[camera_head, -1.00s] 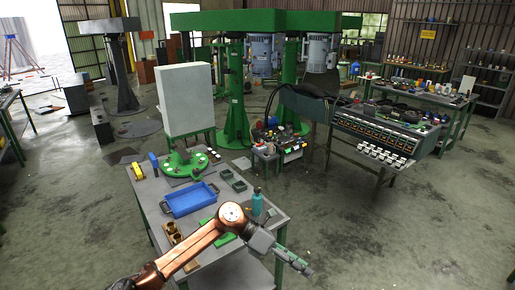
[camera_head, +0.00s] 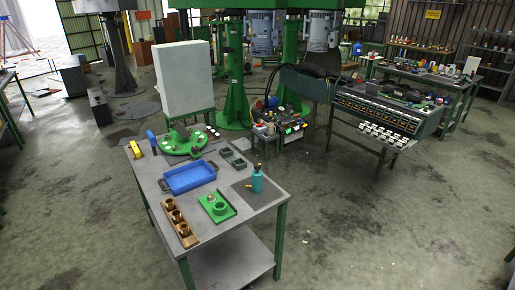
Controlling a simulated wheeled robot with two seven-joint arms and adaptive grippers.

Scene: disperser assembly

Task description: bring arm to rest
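Neither of my grippers nor any part of my arms shows in the head view now. The grey worktable (camera_head: 222,226) stands in the middle, with nothing of mine over it. On it are a blue tray (camera_head: 189,178), a wooden block with round brass-coloured parts (camera_head: 178,222), a green plate with a round green part (camera_head: 217,206), and a teal bottle (camera_head: 257,180) standing upright on a dark mat. A round green base (camera_head: 184,143) sits at the far end of the table.
A white panel (camera_head: 184,78) stands behind the table. Green machine columns (camera_head: 235,80) are further back. A control console (camera_head: 385,113) and another loaded bench (camera_head: 455,85) are at right. The floor (camera_head: 400,225) right of the table is open.

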